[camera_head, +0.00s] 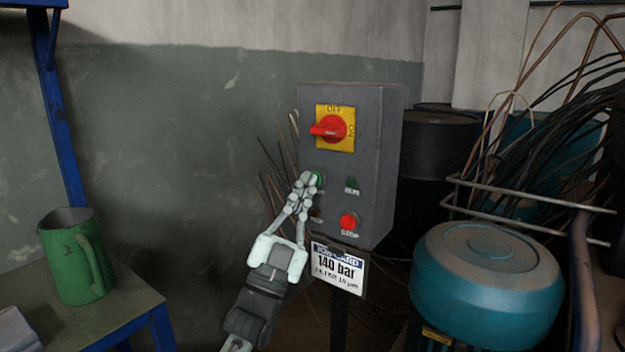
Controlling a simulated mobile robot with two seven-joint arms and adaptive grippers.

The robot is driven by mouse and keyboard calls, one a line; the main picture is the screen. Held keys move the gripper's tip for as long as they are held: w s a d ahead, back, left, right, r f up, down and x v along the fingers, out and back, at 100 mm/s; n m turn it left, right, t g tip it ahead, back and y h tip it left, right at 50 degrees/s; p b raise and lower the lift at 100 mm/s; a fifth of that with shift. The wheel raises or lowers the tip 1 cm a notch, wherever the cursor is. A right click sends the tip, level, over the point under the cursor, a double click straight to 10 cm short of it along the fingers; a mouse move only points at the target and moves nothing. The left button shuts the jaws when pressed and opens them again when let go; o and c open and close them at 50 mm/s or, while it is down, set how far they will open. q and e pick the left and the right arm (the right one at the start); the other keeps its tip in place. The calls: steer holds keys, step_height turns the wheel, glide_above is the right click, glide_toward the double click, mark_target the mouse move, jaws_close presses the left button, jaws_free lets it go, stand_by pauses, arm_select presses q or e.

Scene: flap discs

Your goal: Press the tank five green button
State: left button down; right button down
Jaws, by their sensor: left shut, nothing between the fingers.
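A grey control box (381,180) stands on a post in the middle of the view. Its green button (319,179) is at the left of its front face, partly hidden by my left gripper. My left gripper (306,180) comes up from below, shut and empty, with its fingertips at the green button. I cannot tell whether they touch it. A red knob on a yellow plate (335,128) is above, its handle pointing left. A red button (348,221) is at the lower right of the face, and a small dark green lamp or button (352,185) is above it.
A label reading 140 bar (339,268) hangs below the box. A teal motor or tank (485,285) stands at the right, with cables (560,110) behind it. A green jug (75,257) stands on a blue-edged bench at the left.

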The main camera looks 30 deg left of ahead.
arm_select(q)
steer(key=shift+w, duration=0.1)
stand_by(0.5)
steer(key=shift+s, duration=0.9)
steer(key=shift+s+a+p, duration=0.15)
steer(key=shift+s+p, duration=0.15)
steer(key=shift+s, duration=0.95)
steer(key=shift+s+a+p, duration=0.1)
steer(key=shift+s+p, duration=0.2)
steer(key=shift+s, duration=0.95)
